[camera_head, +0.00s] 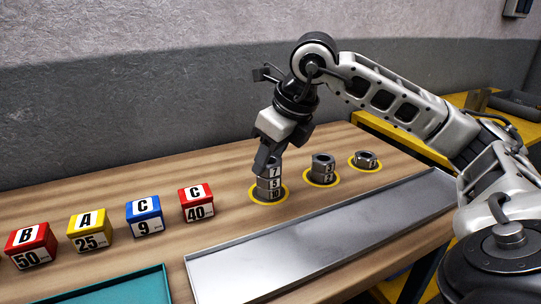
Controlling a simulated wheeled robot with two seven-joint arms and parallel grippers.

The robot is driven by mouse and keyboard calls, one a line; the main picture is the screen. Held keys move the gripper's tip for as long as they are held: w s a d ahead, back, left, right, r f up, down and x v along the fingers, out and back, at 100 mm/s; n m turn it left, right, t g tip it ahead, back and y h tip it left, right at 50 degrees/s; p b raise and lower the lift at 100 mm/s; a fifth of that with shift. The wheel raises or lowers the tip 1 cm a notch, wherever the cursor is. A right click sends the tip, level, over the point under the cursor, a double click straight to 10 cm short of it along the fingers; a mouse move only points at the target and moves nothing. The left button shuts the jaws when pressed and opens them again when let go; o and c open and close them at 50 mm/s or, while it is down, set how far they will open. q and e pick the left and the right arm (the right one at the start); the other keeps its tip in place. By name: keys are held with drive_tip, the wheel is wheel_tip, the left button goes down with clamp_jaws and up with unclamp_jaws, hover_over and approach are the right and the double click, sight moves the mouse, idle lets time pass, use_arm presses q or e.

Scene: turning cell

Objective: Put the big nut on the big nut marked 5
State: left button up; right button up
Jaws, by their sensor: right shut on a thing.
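My right gripper (268,163) points down at the left stack of nuts, shut on the big nut marked 7 (275,171). That nut is in line above the big nut marked 5 (273,184), and I see no clear gap between them. The nut marked 5 sits on a nut marked 10 (274,195), inside a yellow ring on the wooden table. The fingers hide part of the top nut. My left gripper is not in view.
Another stack of grey nuts (322,169) and a single low nut (367,160) stand to the right. Red, yellow, blue and red lettered boxes (143,227) stand at left. A metal tray (330,235) and a teal tray (125,290) lie in front.

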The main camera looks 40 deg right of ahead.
drive_tip(key=o, duration=1.1)
drive_tip(key=shift+f, duration=0.1)
drive_tip(key=shift+r, duration=0.35)
drive_tip(key=a+p+v, duration=0.1)
drive_tip(key=p+v, duration=0.1)
drive_tip(key=v, duration=0.9)
drive_tip(key=shift+s+d+r, duration=0.25)
drive_tip(key=shift+d, duration=0.25)
